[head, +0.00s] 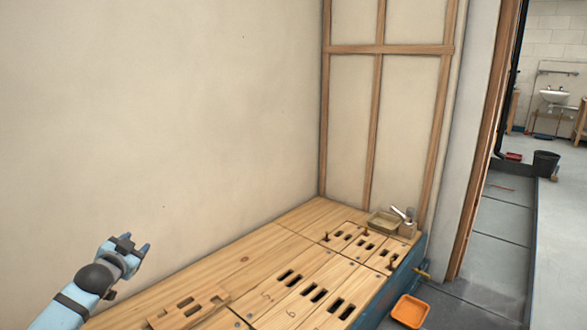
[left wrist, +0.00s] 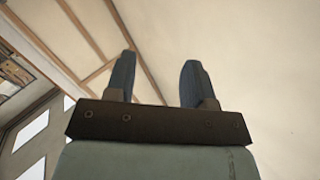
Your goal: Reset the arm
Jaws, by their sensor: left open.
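My left gripper (head: 133,247) is in the head view at the lower left, raised in front of the plain wall and above the left end of the wooden bench. Its fingers are apart and nothing is between them. In the left wrist view its two dark fingers (left wrist: 157,82) also stand apart and empty, against the wall and wooden battens. My right gripper is in neither view.
The wooden bench (head: 225,270) has several slots. A tray (head: 384,222) with small items stands at its far right end. An orange bin (head: 410,311) is on the floor beside it. A doorway at the right shows a sink (head: 554,97) and a black bucket (head: 546,163).

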